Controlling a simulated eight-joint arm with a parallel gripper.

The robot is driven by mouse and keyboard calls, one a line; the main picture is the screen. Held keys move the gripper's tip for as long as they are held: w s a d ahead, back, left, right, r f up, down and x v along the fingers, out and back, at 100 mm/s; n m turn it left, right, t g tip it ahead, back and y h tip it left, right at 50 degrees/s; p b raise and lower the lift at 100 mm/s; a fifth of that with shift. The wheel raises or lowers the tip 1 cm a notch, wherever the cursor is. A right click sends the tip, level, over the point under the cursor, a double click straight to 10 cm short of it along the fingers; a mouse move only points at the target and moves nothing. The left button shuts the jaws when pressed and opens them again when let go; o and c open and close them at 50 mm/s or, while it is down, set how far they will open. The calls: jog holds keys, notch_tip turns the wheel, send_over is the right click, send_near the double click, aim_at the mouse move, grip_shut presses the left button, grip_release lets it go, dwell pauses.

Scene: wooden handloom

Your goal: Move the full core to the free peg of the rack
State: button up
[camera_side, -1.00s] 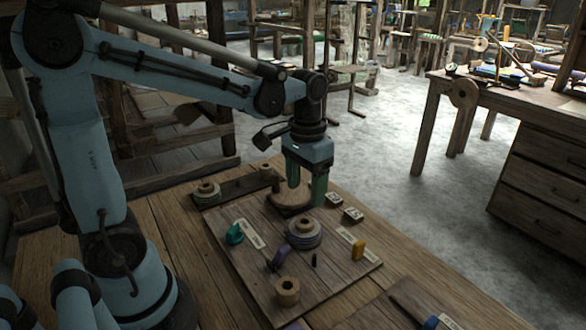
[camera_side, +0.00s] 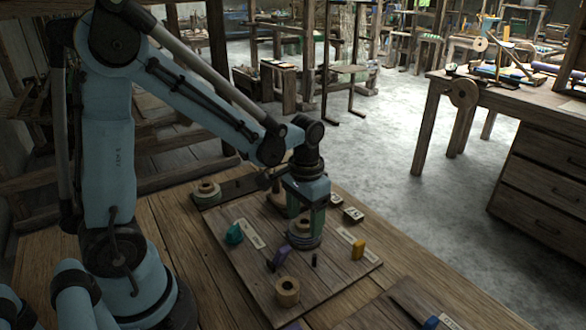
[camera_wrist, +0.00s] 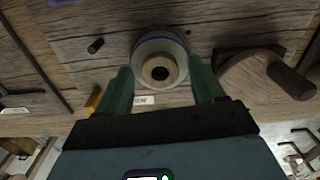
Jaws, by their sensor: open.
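The full core (camera_side: 304,238), a pale wooden spool wound with grey-blue thread, stands upright on the wooden board. My gripper (camera_side: 305,216) is open directly above it, pointing down. In the wrist view the core (camera_wrist: 160,66) sits between the two green fingers of my gripper (camera_wrist: 161,78); whether they touch it I cannot tell. The rack (camera_side: 236,187) is a dark plank at the back left of the board. A core with green thread (camera_side: 207,190) stands on its left end. The rack's right end is partly hidden behind my arm.
A bare core (camera_side: 287,290) stands at the board's front. A teal piece (camera_side: 235,233), a purple piece (camera_side: 281,255), a yellow piece (camera_side: 358,249) and a short dark peg (camera_side: 314,260) are around the full core. A round wooden block with a handle (camera_wrist: 258,78) lies close by.

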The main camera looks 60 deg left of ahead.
jog(key=shift+c, duration=0.3)
jog(key=c, duration=0.8)
jog(key=shift+o, duration=0.2)
jog(key=shift+r, duration=2.8)
